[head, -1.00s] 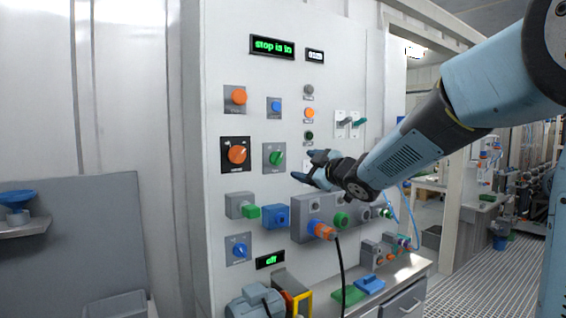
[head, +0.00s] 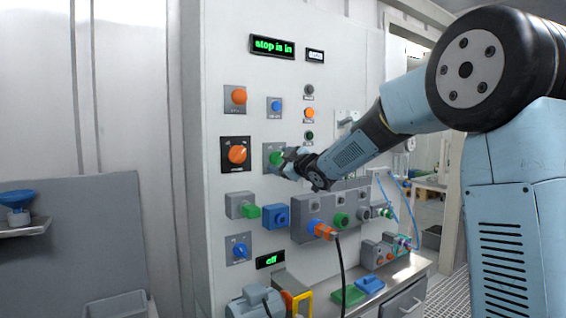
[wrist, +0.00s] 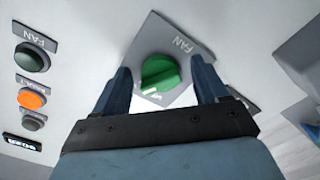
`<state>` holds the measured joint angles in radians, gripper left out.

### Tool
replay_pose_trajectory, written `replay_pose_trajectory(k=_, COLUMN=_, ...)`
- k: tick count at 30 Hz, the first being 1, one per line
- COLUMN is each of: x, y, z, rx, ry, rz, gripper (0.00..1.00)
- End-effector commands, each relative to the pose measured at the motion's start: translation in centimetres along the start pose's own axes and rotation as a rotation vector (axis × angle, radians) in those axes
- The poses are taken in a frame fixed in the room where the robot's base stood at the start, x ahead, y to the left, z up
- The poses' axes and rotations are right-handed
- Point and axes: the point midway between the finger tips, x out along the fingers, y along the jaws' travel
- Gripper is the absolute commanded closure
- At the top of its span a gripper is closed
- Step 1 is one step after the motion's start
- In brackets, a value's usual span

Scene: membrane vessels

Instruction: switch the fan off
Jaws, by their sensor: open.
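The fan switch is a green rotary knob (wrist: 160,74) on a grey plate marked FAN, between my two fingers in the wrist view. In the head view the green knob (head: 276,158) is partly covered by my gripper (head: 284,164). My gripper (wrist: 163,84) is open, with one finger on each side of the knob. I cannot tell whether the fingers touch it. A white mark shows on the knob's lower edge, with small lettering beside it. A dark green lamp (wrist: 32,57) under another FAN label is at the left of the wrist view.
An orange rotary knob (head: 238,154) sits left of the fan knob, and a blue button (head: 275,106) above it. Green and blue connectors and a grey socket box lie below. A display (head: 272,46) reads "stop is in"; a lower one (head: 270,260) reads "off".

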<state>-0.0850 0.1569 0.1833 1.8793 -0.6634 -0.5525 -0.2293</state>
Motion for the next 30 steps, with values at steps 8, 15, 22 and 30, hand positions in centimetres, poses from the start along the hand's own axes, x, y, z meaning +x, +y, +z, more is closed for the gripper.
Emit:
replay_pose_trajectory(k=8, x=0.02, y=0.04, z=0.00, rx=0.000, ry=0.000, rz=0.001, gripper=0.30)
replay_pose_trajectory(k=15, x=0.00, y=0.06, z=0.01, rx=0.000, ry=0.000, rz=0.001, gripper=0.53)
replay_pose_trajectory(k=22, x=-0.01, y=0.06, z=0.03, rx=0.000, ry=0.000, rz=0.001, gripper=0.75)
replay_pose_trajectory(k=30, x=-0.09, y=0.22, z=0.22, rx=-0.014, ry=-0.003, rz=0.002, gripper=0.80)
